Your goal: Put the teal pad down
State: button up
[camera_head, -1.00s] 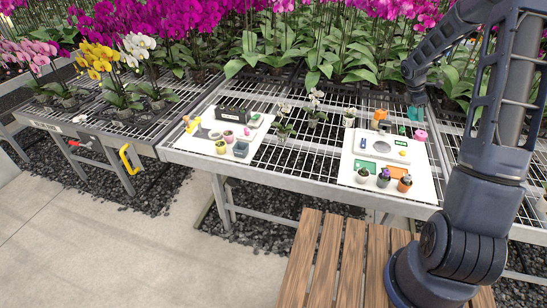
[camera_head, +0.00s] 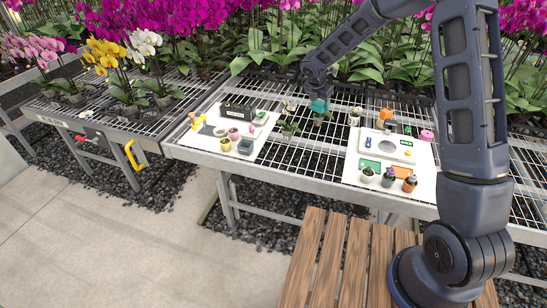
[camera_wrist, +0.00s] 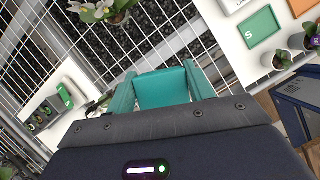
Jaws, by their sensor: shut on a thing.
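My gripper (camera_wrist: 162,92) is shut on the teal pad (camera_wrist: 163,88), which sits flat between its two teal fingers in the wrist view. In the head view my gripper (camera_head: 319,107) hangs over the wire-mesh bench, between the left white board (camera_head: 208,145) and the right white board (camera_head: 352,168). The pad is hard to tell from the fingers there. In the wrist view, open mesh and dark gravel show beyond the pad. The height of the pad above the bench is not clear.
A green pad marked S (camera_wrist: 260,27) and several small pots lie on the right board. The left board holds a black box (camera_head: 238,111), a yellow object (camera_head: 198,122) and pots. A potted white orchid (camera_wrist: 100,12) stands on the mesh near my gripper.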

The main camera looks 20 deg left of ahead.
jog(key=s+a+n+y, duration=0.2)
jog(key=s+a+n, duration=0.3)
jog(key=s+a, duration=0.9)
send_near(275, 153)
jog(key=x, duration=0.6)
jog(key=shift+f, duration=0.15)
jog(key=o, duration=1)
jog(key=shift+c, duration=0.2)
jog(key=v, duration=1.2)
jog(key=shift+s, duration=0.2)
